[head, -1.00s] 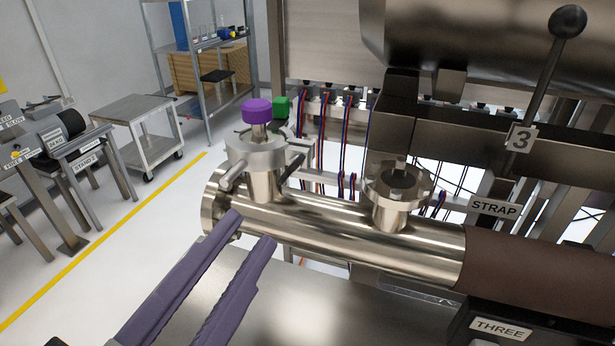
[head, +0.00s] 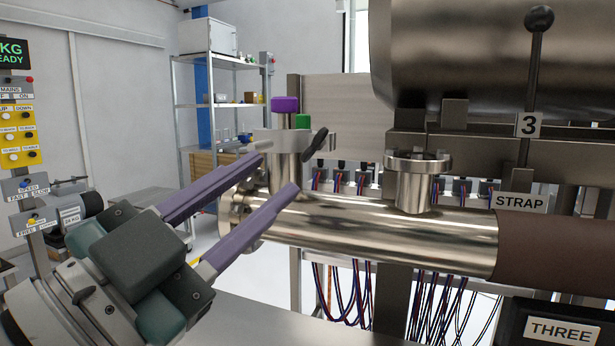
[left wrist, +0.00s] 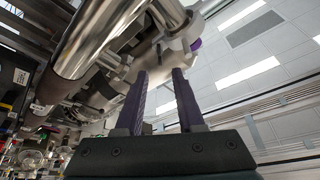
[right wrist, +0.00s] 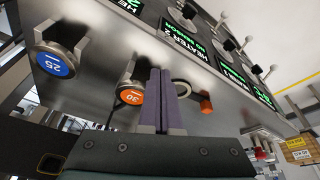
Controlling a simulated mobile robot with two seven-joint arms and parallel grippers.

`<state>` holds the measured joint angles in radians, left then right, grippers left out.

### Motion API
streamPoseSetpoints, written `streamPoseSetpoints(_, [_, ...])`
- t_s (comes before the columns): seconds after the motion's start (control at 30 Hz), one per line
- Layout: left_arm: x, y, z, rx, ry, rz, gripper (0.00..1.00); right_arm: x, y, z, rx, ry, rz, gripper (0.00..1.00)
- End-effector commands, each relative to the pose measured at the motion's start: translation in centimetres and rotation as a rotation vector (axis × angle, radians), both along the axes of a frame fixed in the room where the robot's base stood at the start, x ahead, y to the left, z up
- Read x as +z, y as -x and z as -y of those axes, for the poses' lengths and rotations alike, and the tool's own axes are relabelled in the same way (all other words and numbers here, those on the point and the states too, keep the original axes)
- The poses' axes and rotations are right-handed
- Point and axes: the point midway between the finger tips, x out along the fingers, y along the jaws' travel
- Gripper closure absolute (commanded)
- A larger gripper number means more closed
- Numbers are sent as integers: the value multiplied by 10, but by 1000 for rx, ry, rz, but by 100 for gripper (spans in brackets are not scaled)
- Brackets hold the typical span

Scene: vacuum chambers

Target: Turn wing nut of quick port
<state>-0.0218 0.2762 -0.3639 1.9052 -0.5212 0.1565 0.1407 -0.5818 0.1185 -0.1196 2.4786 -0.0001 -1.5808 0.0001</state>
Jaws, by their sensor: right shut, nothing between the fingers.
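The quick port (head: 286,172) stands up from a shiny metal tube, with a clamp and a purple cap (head: 285,104) on top. A dark wing-shaped piece (head: 315,144), which looks like the wing nut, sticks out on the port's right side. My left gripper (head: 279,174) is open, its two purple fingers pointing at the port from the left. In the left wrist view the open fingers (left wrist: 160,76) point toward the port's clamp. My right gripper (right wrist: 160,74) is shut and empty.
A second, open port (head: 417,180) stands on the tube (head: 380,235) to the right. A lever (head: 536,70) marked 3 rises behind it.

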Motion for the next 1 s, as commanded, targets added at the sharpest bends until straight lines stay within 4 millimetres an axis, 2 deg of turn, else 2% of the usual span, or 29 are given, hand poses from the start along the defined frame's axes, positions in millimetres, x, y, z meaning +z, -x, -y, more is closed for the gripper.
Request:
streamPoseSetpoints(0.2, [17,-31,19,-2,5,2,62,11,-1,0,2,1,3,100])
streamPoseSetpoints(0.5, [29,-68,43,-3,8,-2,62,15,-1,1,3,2,5,100])
streamPoseSetpoints(0.87, [31,-74,47,-3,7,-3,62,15,-1,1,3,2,5,100])
streamPoseSetpoints(1.0, [31,-74,47,-3,8,-4,76,15,-1,1,3,2,5,100])
